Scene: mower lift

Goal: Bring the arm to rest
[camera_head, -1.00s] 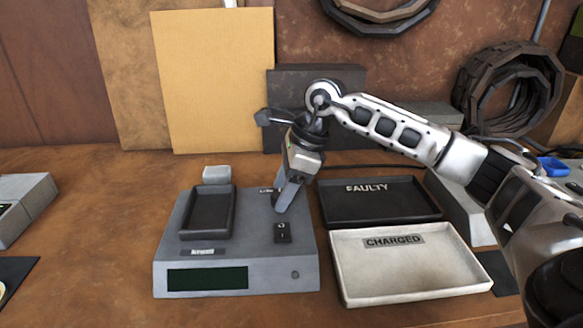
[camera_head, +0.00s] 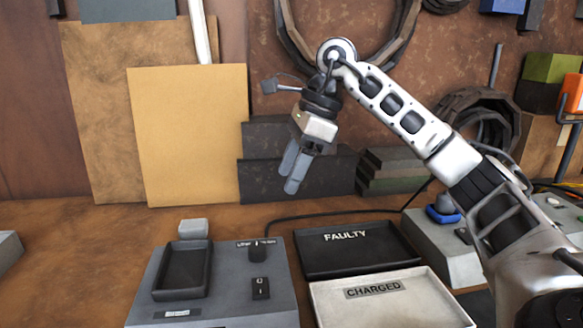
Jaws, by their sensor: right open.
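My right arm comes in from the right. Its right gripper (camera_head: 291,186) hangs in the air above and behind the grey tester (camera_head: 276,285), fingers pointing down. The two fingers are slightly apart with nothing between them. The tester has an empty dark cradle (camera_head: 183,270) on its left side, a switch (camera_head: 258,251) near its back right, and a smaller 0/I switch (camera_head: 261,288) in front of that. The tester's front is cut off by the picture's lower edge. My left gripper is not in view.
A dark FAULTY tray (camera_head: 400,262) and a white CHARGED tray (camera_head: 335,318) stand right of the tester, both empty where visible. A grey box with a blue knob (camera_head: 443,212) is farther right. Boards (camera_head: 190,135) and dark blocks (camera_head: 255,180) line the wall. The bench at left is mostly clear.

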